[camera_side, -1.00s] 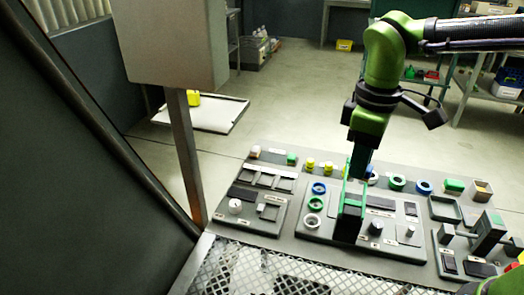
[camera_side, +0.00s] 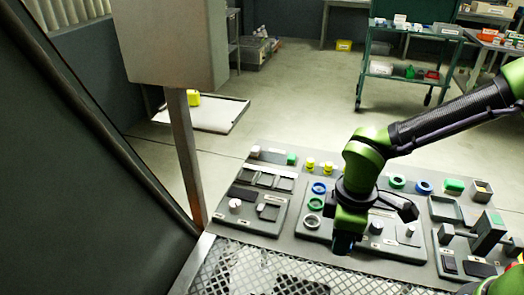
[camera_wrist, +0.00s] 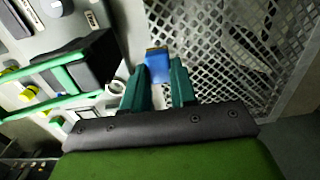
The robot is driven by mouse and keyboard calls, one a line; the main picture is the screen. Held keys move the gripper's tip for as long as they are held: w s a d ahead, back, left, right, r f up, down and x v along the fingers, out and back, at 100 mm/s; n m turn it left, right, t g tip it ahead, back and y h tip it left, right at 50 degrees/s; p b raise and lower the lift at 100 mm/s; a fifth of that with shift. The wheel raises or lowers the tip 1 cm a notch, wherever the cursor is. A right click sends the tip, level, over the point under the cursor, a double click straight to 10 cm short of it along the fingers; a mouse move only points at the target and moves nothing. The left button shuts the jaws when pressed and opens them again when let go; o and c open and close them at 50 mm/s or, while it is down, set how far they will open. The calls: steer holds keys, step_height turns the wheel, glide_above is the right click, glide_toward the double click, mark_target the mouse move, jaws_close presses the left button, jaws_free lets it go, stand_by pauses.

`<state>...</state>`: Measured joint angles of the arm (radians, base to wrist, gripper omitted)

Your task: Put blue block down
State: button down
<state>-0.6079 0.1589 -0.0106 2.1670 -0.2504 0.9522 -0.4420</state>
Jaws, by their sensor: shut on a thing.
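The blue block (camera_wrist: 157,66) shows in the wrist view between the two green fingers of my gripper (camera_wrist: 156,84). My gripper is shut on it, and the block's far end sticks out past the fingertips. The perforated metal plate (camera_wrist: 215,55) lies beyond and to the right of the block. In the side view my gripper (camera_side: 343,243) is low at the front edge of the middle board, close to the metal plate. The block cannot be made out there. I cannot tell whether the block touches a surface.
The middle board (camera_side: 405,248) carries rings, yellow pieces and small grey cylinders. A left board (camera_side: 262,225) and a right board (camera_side: 450,262) stand beside it. The perforated plate (camera_side: 235,268) spreads along the front, mostly clear. A green-edged dark stand (camera_wrist: 85,68) is left of my gripper.

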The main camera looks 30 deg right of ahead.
mark_target(331, 271)
step_height(331, 271, down, 8)
steer(key=shift+f, duration=0.2)
stand_by(0.3)
steer(key=shift+f, duration=0.15)
steer(key=c, duration=0.9)
jaws_free()
